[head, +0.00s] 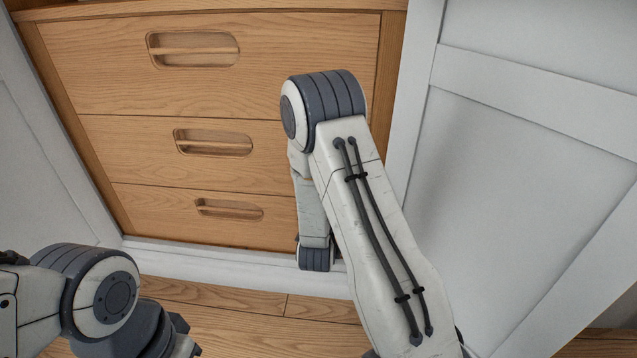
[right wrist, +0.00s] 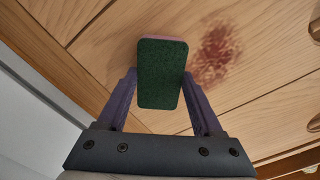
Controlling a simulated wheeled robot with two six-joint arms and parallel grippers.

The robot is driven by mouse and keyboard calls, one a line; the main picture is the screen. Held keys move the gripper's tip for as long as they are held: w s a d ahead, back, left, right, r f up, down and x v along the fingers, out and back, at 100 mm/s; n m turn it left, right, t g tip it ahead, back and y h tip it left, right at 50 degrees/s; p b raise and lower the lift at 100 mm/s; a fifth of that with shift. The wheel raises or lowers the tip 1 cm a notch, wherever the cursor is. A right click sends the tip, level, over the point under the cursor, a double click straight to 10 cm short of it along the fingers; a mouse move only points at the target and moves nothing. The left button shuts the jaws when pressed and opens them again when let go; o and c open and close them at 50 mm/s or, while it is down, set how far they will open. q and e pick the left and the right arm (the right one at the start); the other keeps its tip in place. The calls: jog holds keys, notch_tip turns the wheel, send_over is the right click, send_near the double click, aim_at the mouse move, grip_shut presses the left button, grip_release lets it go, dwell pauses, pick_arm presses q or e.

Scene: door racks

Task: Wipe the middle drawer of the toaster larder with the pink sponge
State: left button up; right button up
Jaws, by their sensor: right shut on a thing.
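The middle drawer (head: 120,145) of the wooden larder is shut, with a recessed handle slot, in the head view. My right arm hides the right part of its front. In the right wrist view the sponge (right wrist: 162,75) shows a dark green face with a thin pink edge behind it. My right gripper (right wrist: 162,85) is shut on it, one finger at each side. A reddish-brown stain (right wrist: 216,55) lies on the wooden front just right of the sponge. I cannot tell whether the sponge touches the wood. My left arm shows at the lower left; its gripper is out of view.
The top drawer (head: 280,40) and bottom drawer (head: 160,205) are shut above and below. An open white door (head: 500,150) stands to the right, and a white panel (head: 40,160) to the left. Wooden floor (head: 240,310) lies in front.

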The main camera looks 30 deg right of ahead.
jog(key=shift+w+a+r+p, duration=0.35)
jog(key=shift+w+a+r, duration=0.5)
jog(key=shift+a, duration=0.7)
jog(key=shift+w+a+r+p, duration=0.4)
jog(key=shift+w+a, duration=0.8)
jog(key=shift+a, duration=0.35)
jog(key=shift+w+a+r+p, duration=0.35)
jog(key=shift+w+a+r, duration=0.5)
jog(key=shift+a, duration=0.7)
jog(key=shift+d+f, duration=0.3)
jog(key=s+d+b, duration=0.2)
jog(key=s+d, duration=0.4)
jog(key=d, duration=0.2)
jog(key=shift+d, duration=0.3)
